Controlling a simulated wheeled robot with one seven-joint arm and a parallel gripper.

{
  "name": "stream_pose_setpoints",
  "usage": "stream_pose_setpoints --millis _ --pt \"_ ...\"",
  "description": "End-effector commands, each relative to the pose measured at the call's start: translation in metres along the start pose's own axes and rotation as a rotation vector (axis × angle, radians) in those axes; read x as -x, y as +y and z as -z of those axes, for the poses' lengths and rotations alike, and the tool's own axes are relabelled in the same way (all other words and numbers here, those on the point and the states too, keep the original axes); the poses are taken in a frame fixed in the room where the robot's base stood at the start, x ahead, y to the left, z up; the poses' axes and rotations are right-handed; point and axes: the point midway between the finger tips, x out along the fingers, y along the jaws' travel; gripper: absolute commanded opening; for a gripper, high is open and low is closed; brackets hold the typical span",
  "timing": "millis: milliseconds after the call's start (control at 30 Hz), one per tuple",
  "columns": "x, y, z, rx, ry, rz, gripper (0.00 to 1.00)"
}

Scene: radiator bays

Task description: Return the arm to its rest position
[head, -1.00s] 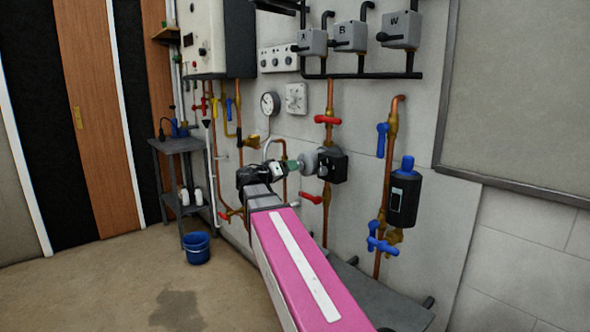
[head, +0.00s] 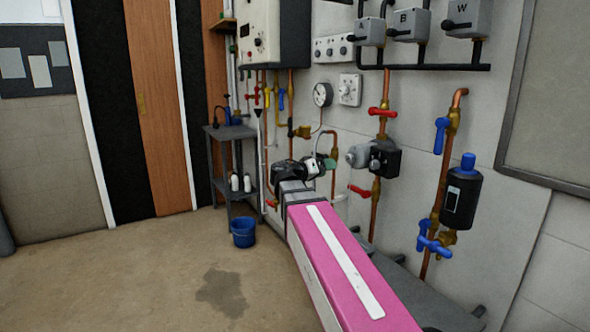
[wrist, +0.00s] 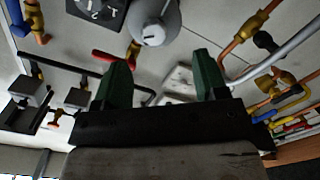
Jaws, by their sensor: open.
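My gripper (head: 330,164) is at the end of my arm, out in front of the pipe wall in the head view. In the wrist view my gripper (wrist: 158,80) shows two green fingers spread wide apart with nothing between them. The grey and black pump (head: 376,157) is on the wall just right of my gripper in the head view, with a gap between. In the wrist view the pump (wrist: 152,22) is beyond the fingers at the top. A rest position is not marked in any view.
A red-handled valve (head: 381,112) sits above the pump. A black cylinder with a blue cap (head: 462,192) is on the right pipe. A grey shelf stand (head: 230,160) and a blue bucket (head: 243,232) stand at left. The floor (head: 130,280) at left is clear, with a dark patch.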

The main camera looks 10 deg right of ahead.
Motion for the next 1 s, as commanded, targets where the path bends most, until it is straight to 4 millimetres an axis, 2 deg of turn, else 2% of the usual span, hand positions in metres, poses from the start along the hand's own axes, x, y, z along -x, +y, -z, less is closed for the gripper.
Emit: stream_pose_setpoints --millis 167,367,500,700,800,900,1000 --pt "-0.005 -0.037 -0.063 0.109 -0.147 0.138 0.66" --pt "0.003 -0.088 -0.162 0.266 -0.370 0.385 0.66" --pt "0.021 -0.117 -0.231 0.358 -0.523 0.578 0.66" --pt "0.060 -0.146 -0.319 0.442 -0.717 0.870 0.66" --pt "0.083 -0.155 -0.353 0.460 -0.797 1.007 0.66" --pt "0.101 -0.161 -0.377 0.462 -0.854 1.118 0.66" --pt "0.114 -0.164 -0.391 0.455 -0.889 1.193 0.66"
